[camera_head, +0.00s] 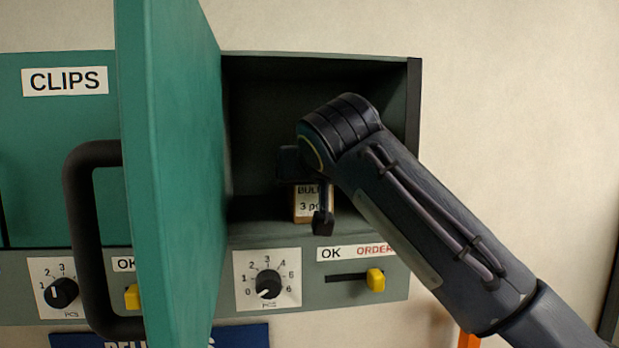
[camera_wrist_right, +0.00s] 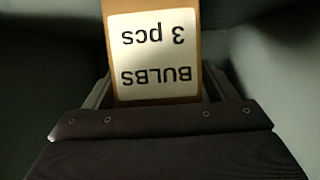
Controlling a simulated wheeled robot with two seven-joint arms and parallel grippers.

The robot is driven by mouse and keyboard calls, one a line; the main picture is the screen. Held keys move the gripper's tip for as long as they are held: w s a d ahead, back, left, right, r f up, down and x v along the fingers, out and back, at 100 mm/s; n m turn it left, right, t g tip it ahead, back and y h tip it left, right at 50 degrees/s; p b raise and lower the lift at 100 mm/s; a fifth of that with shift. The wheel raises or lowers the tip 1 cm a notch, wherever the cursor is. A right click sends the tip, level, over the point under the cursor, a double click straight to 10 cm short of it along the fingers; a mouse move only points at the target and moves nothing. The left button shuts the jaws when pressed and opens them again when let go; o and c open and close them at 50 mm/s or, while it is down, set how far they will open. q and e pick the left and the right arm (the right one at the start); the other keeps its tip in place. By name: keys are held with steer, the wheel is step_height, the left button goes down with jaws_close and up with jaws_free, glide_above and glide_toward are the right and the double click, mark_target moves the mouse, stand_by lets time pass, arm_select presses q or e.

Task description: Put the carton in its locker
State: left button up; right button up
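The carton (camera_head: 307,204) is a small brown box with a white "BULBS 3 pcs" label. It is inside the open locker (camera_head: 262,210), low down near the locker floor; I cannot tell whether it rests there. My right gripper (camera_head: 318,205) reaches into the locker at the carton. In the right wrist view the carton (camera_wrist_right: 153,55) appears upside down between the two fingers (camera_wrist_right: 158,92), very close to both. I cannot tell whether they press on it. Part of the carton is hidden behind a finger in the head view. My left gripper is not in view.
The green locker door (camera_head: 175,170) stands open to the left, with a black handle (camera_head: 85,230). Below the locker are a dial (camera_head: 268,284) pointing near 0 and a yellow slider (camera_head: 375,279) at the ORDER end. A closed CLIPS locker (camera_head: 60,150) is at the left.

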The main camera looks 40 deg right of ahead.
steer(key=shift+r, duration=0.25)
steer(key=shift+s+a, duration=0.2)
steer(key=shift+s, duration=0.1)
steer(key=v, duration=1.1)
steer(key=shift+s+a, duration=0.1)
